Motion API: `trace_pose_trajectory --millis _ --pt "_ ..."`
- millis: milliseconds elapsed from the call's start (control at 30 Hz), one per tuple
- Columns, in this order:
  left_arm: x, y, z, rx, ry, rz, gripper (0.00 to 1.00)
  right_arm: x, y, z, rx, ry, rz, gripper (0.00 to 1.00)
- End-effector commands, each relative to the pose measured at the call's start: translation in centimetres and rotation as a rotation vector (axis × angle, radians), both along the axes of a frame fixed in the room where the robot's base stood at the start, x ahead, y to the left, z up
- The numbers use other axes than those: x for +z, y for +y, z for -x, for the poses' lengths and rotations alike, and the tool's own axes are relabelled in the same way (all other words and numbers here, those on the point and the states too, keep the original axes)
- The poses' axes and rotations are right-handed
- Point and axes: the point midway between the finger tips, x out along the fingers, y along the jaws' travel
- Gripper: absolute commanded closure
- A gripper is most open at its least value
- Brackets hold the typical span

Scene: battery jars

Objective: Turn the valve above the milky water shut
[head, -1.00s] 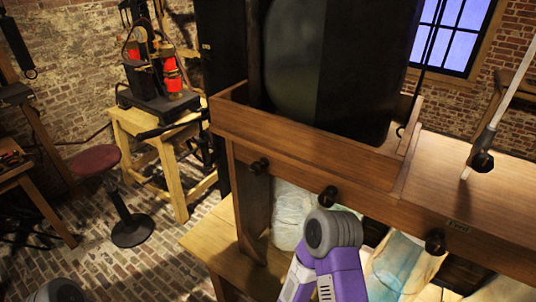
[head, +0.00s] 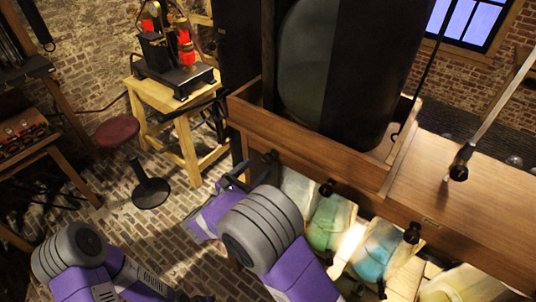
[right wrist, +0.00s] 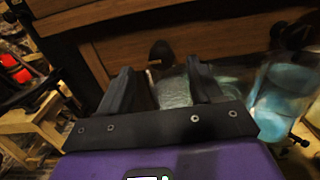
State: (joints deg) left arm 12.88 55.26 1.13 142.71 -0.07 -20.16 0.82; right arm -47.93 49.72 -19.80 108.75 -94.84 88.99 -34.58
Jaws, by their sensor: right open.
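The front rail of the wooden bench carries several black valve knobs. The leftmost knob (head: 270,157) sits above a pale, whitish jar (head: 297,188), partly hidden by my right arm. Another knob (head: 327,188) is above a greenish jar (head: 330,222). A third knob (head: 412,233) is farther right. My right gripper (head: 238,176) is in front of the leftmost knob, partly hidden by its own arm. In the right wrist view, its two dark fingers (right wrist: 160,88) are open and apart, with a dark knob (right wrist: 161,53) ahead between them and not gripped. My left gripper is not visible.
A blue jar (head: 375,252) and a yellowish jar (head: 470,285) stand below the rail. A big dark cylinder (head: 365,75) stands in the wooden tray (head: 310,137) on top. A stool (head: 150,192) and a wooden stand (head: 185,140) are at left, with open brick floor nearby.

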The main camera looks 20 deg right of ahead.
Motion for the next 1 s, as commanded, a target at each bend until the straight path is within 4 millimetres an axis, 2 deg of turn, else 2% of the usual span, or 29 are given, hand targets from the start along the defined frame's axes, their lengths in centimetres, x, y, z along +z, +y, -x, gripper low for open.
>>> trace_pose_trajectory --millis 200,400,800,1000 --pt "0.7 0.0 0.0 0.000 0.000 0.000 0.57 0.0 -2.9 -2.1 -0.006 0.001 -0.001 0.36" --pt "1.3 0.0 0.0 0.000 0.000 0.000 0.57 -0.1 -4.9 -3.7 -0.003 0.002 -0.002 0.36" --pt "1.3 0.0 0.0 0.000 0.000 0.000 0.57 -0.2 -5.6 -4.2 -0.001 0.002 -0.003 0.36" --pt "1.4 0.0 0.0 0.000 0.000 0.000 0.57 -0.2 -5.5 -4.2 -0.002 0.002 -0.003 0.66"
